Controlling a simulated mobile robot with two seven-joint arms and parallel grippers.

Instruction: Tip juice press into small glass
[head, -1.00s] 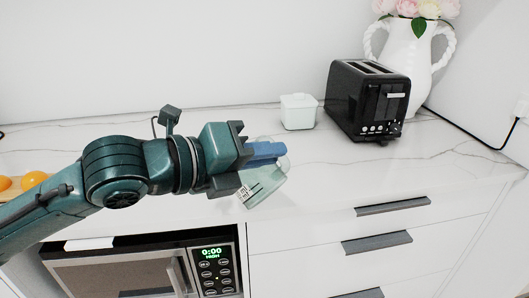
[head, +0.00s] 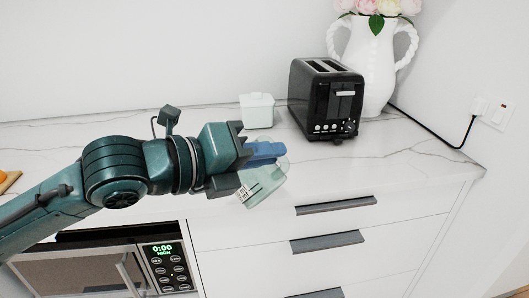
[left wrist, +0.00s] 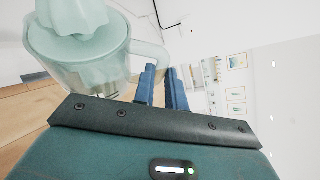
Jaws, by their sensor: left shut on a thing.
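The juice press (head: 266,183) is a pale green, see-through jug, partly hidden behind my left gripper (head: 266,152) in the head view. In the left wrist view, the press (left wrist: 80,55) shows its ribbed pale green cone, clear cup and loop handle. The blue fingers of my left gripper (left wrist: 162,88) are shut on that handle. The press is held out in front of the counter drawers and looks tilted in the head view. I cannot make out a small glass in either view. My right gripper is not in view.
A pale lidded box (head: 257,111), a black toaster (head: 327,100) and a white vase (head: 366,60) with flowers stand along the back of the marble counter (head: 400,165). The counter front right of the press is clear. A microwave (head: 85,270) sits below left.

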